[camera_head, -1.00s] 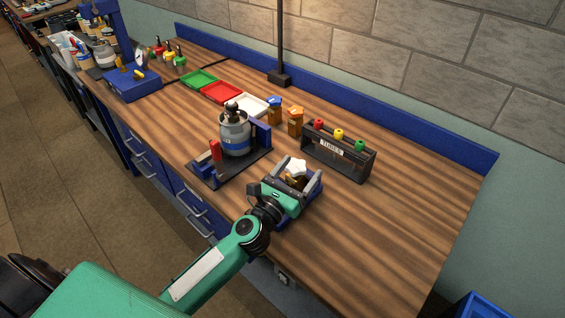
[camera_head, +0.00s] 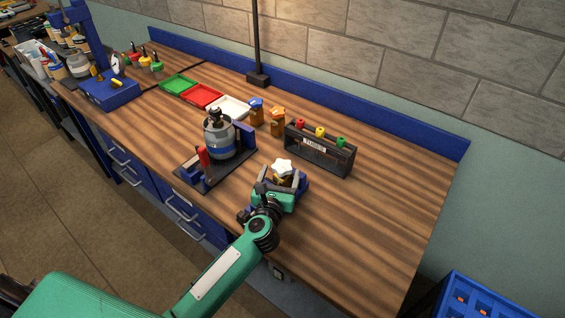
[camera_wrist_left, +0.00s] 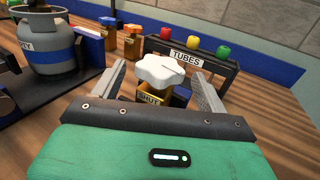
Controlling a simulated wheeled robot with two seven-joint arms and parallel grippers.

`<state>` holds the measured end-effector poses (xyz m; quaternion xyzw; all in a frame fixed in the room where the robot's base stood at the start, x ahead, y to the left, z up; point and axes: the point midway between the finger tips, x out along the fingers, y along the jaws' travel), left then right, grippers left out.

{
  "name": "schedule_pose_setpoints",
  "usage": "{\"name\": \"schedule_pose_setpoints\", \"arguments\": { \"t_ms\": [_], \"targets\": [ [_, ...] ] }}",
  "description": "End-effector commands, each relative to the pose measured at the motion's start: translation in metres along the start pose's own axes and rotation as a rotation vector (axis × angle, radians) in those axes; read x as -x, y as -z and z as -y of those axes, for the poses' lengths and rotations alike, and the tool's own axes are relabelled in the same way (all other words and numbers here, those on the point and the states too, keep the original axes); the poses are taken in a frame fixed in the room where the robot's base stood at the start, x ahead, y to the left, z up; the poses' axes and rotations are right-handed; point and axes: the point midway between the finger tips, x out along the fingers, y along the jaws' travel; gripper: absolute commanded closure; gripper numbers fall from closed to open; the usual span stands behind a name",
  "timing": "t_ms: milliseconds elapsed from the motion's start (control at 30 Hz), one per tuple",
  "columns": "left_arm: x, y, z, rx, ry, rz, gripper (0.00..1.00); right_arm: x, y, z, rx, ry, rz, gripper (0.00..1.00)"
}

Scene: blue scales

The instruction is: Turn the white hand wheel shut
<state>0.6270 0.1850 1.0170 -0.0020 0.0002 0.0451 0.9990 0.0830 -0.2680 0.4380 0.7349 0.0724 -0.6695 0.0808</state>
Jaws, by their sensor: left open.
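The white hand wheel (camera_head: 282,166) is a lobed knob on top of a brass-coloured valve body in a blue holder (camera_head: 301,184) near the bench's front edge. In the left wrist view the wheel (camera_wrist_left: 168,68) is in the middle, with a "SHUT" label on the body (camera_wrist_left: 150,99) below it. My left gripper (camera_head: 280,177) is open. Its two fingers stand on either side of the wheel in the left wrist view (camera_wrist_left: 165,88), with gaps visible, apart from it. The lower part of the valve is hidden behind my gripper body. My right gripper is not in view.
A grey gas cylinder (camera_head: 219,138) stands in a dark fixture left of the valve. A black "TUBES" rack (camera_head: 320,150) with red, yellow and green caps is behind it. Two amber bottles (camera_head: 277,122) stand nearby. The bench (camera_head: 390,190) is clear to the right.

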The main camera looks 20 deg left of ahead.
Motion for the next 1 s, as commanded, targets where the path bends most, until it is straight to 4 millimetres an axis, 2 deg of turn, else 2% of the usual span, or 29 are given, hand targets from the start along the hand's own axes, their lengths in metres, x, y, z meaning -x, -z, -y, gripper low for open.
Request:
{"name": "schedule_pose_setpoints", "arguments": {
  "t_ms": [100,300,667,900,1000],
  "targets": [
    [-0.019,-0.002,0.0,-0.001,0.0,0.001,0.25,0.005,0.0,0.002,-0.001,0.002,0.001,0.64],
    [-0.037,-0.001,0.0,-0.001,0.001,0.001,0.25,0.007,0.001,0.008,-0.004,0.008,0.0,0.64],
    [-0.04,0.0,0.0,0.0,0.001,0.0,0.25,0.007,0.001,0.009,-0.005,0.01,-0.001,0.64],
    [-0.04,0.0,0.0,0.0,0.001,0.0,0.7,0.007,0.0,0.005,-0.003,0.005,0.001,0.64],
    [-0.04,0.0,0.0,0.0,0.002,0.0,0.7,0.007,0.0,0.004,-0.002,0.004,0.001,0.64]
  ]
}}
